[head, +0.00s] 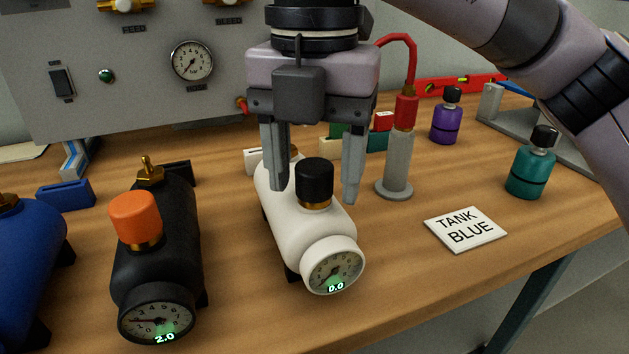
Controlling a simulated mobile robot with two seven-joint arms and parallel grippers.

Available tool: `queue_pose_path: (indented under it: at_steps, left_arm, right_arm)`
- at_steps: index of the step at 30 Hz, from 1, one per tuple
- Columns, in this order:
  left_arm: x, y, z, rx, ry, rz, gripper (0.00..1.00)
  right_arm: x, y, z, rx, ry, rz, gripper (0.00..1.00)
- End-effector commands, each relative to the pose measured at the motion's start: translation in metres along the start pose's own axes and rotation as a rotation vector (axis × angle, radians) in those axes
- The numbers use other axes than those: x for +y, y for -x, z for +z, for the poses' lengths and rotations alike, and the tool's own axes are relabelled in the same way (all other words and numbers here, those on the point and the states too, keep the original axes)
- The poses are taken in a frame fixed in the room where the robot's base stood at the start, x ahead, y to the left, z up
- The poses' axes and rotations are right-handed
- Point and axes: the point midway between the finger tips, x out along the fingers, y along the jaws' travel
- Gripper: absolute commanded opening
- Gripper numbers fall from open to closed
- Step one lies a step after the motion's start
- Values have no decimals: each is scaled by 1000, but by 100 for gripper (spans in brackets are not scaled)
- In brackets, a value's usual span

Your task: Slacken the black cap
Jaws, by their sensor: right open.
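The black cap (314,182) sits upright on a brass neck on top of the white tank (290,220). The white tank's gauge (333,266) reads 0.0 and faces the front. My right gripper (318,192) points down from above with its fingers apart. In the picture one finger is to the left of the black cap and the other to its right. Gaps show on both sides, so the fingers look clear of the cap. My left gripper is not in view.
A black tank (180,230) with an orange cap (135,217) stands left, its gauge reading 2.0. A blue tank (28,262) is at the far left. A grey post (397,165) stands close to the right finger. Purple (446,124) and teal (531,172) bottles and a "TANK BLUE" card (486,217) lie right.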

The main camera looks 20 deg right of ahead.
Motion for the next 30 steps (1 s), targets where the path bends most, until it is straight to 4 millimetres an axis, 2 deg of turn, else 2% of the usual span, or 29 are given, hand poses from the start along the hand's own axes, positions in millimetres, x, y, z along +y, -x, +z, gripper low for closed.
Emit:
queue_pose_path:
  at_steps: [8, 11, 16, 23, 30]
  left_arm:
    - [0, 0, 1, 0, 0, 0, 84]
    - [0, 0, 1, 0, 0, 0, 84]
    - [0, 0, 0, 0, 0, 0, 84]
    - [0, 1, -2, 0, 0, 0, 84]
    - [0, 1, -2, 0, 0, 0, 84]
  right_arm:
    - [0, 0, 0, 0, -39, 1, 62]
    - [0, 0, 0, 0, -38, 1, 32]
    - [0, 0, 0, 0, -33, 1, 32]
    - [0, 0, 0, 0, 82, 0, 32]
    - [0, 0, 0, 0, 89, 0, 32]
